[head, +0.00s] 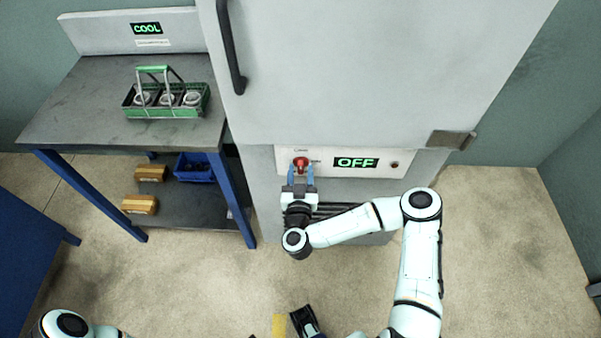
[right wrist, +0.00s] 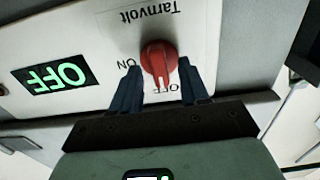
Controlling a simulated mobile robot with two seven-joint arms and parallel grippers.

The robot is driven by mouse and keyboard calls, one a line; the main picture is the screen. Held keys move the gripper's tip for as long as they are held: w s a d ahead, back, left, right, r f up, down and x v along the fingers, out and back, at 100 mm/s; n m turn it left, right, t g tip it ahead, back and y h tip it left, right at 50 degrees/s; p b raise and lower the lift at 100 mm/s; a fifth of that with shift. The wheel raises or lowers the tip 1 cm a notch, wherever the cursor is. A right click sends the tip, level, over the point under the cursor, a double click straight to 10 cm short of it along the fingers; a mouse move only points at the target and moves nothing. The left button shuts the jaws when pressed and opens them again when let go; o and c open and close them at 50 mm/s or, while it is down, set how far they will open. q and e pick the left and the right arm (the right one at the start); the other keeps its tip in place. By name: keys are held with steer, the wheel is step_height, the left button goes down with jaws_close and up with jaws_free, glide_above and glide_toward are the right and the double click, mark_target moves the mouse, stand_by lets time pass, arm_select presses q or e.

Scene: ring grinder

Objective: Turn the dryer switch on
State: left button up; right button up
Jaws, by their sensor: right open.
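The dryer (head: 360,70) is a large grey cabinet with a white control panel (head: 287,157) below its door. A red rotary switch (head: 300,163) sits at the panel's left, and the green display (head: 356,162) reads OFF. In the right wrist view the red switch (right wrist: 158,60) has its white pointer toward the OFF label, with ON on its other side. My right gripper (head: 301,178) is open, its blue fingers on either side of the switch's near edge; I cannot tell whether they touch it.
A steel table (head: 85,100) with blue legs stands at left, holding a green carrier (head: 165,112) with several metal cups.

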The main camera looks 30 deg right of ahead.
jaws_close()
